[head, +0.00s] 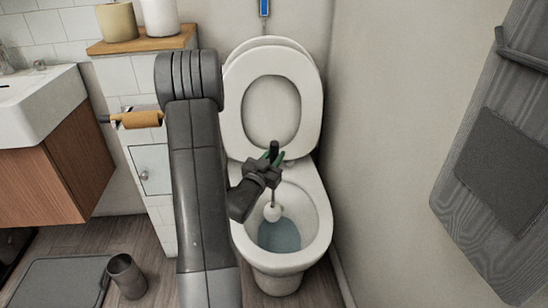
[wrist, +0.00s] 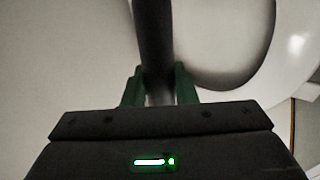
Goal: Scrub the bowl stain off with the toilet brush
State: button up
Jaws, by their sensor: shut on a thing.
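The toilet brush (head: 272,213) has a white head and a dark handle. My gripper (head: 272,160), with green fingers, is shut on the handle over the toilet bowl (head: 322,215). The brush hangs near upright, with its head down inside the bowl, above or at the bluish water (head: 279,235). I cannot tell whether the head touches the bowl wall. In the wrist view the dark handle (wrist: 153,40) runs up between the green fingers (wrist: 158,88). No stain can be made out; the arm and brush hide part of the bowl.
The toilet lid and seat (head: 230,110) are raised behind. A metal brush holder (head: 126,276) stands on the floor at left, near a grey mat (head: 60,283). A sink (head: 45,105) and paper roll (head: 140,120) are at left. A grey towel (head: 505,170) hangs at right.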

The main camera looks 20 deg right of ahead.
jog(key=shift+w+d+f+b, duration=0.2)
jog(key=shift+w+f+b, duration=0.4)
jog(key=shift+w, duration=0.25)
dwell(0.3)
